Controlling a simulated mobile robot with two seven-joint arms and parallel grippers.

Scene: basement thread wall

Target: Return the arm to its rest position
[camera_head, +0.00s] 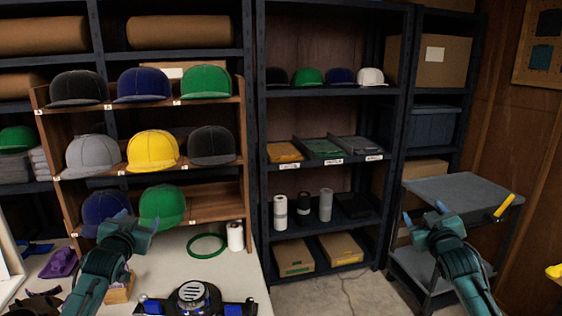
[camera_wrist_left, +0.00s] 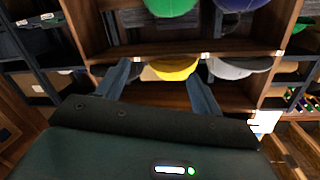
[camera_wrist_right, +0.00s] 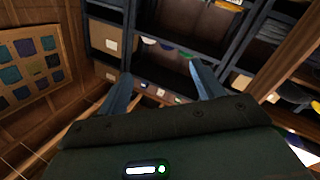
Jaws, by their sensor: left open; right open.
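My left gripper (camera_head: 134,222) is raised in front of the lower shelf of the wooden cap rack, near a blue cap (camera_head: 107,208) and a green cap (camera_head: 162,204). In the left wrist view its two fingers (camera_wrist_left: 160,85) are spread apart with nothing between them. My right gripper (camera_head: 428,213) is raised in front of a grey cart. In the right wrist view its fingers (camera_wrist_right: 158,88) are apart and empty. Both arms reach up from the bottom of the head view.
The wooden rack (camera_head: 215,105) holds several caps, including a yellow cap (camera_head: 153,150). A white table (camera_head: 178,264) bears a green ring (camera_head: 206,245) and a white roll (camera_head: 235,237). The grey cart (camera_head: 470,193) has a yellow-handled item (camera_head: 504,205). Dark shelving stands behind; floor shows between table and cart.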

